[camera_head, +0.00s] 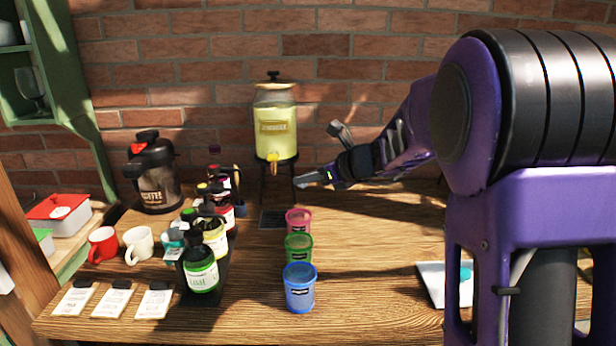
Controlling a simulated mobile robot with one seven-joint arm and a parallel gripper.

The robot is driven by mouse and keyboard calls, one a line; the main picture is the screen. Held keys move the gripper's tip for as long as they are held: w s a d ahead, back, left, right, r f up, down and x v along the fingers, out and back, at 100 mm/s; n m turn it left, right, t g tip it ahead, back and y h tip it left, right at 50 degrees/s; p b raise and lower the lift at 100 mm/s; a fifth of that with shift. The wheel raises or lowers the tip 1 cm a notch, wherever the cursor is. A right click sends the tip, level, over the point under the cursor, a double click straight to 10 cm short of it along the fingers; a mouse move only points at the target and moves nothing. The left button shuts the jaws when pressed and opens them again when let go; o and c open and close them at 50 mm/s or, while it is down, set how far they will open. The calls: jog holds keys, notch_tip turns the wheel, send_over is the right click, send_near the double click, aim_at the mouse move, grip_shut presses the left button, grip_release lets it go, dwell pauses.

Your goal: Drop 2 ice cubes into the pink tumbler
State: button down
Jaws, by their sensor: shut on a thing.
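The pink tumbler (298,222) stands upright on the wooden table, at the back of a row of tumblers. My gripper (306,179) reaches in from the right, with its tip above the tumbler and apart from it in the picture. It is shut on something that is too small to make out. I cannot make out any ice cube on the table, and the inside of the pink tumbler is too small to tell.
A green tumbler (298,249) and a blue tumbler (299,289) stand in front of the pink one. A drink dispenser (276,125) stands behind. A white tray (437,282) lies right.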

notch_tip(320, 180, down, 4)
jog(key=b, duration=0.2)
jog(key=shift+b, duration=0.4)
jog(key=c, duration=0.6)
grip_release()
jog(key=shift+c, duration=0.2)
jog(key=p+v, duration=0.2)
jog(key=v, duration=1.5)
jog(key=shift+s+d, duration=0.15)
